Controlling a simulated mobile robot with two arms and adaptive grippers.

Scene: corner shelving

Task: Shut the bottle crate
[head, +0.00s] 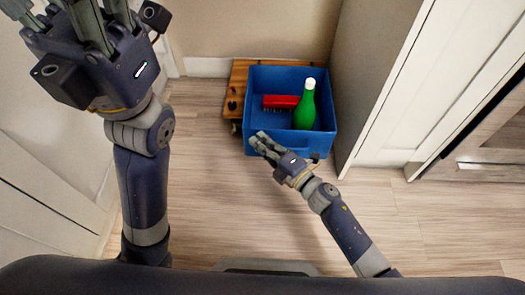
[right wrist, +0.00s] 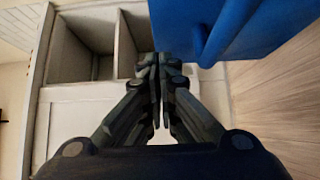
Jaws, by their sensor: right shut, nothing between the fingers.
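The bottle crate (head: 321,142) is a blue open-topped box standing out in front of a low wooden unit (head: 240,72). It holds a green bottle (head: 305,108) with a white cap and a red brush (head: 281,101). My right gripper (head: 257,141) is shut and empty at the crate's front left; whether it touches is unclear. In the right wrist view the shut fingers (right wrist: 157,75) are beside the blue crate (right wrist: 245,30). My left gripper (head: 85,20) is raised at the top left, away from the crate, its fingertips cut off by the picture edge.
A tall panel (head: 370,70) stands close along the crate's right side. White cabinet fronts (head: 410,110) are farther right, and a white door (head: 45,165) is at the left. The wooden floor (head: 215,200) in front of the crate is clear apart from my arms.

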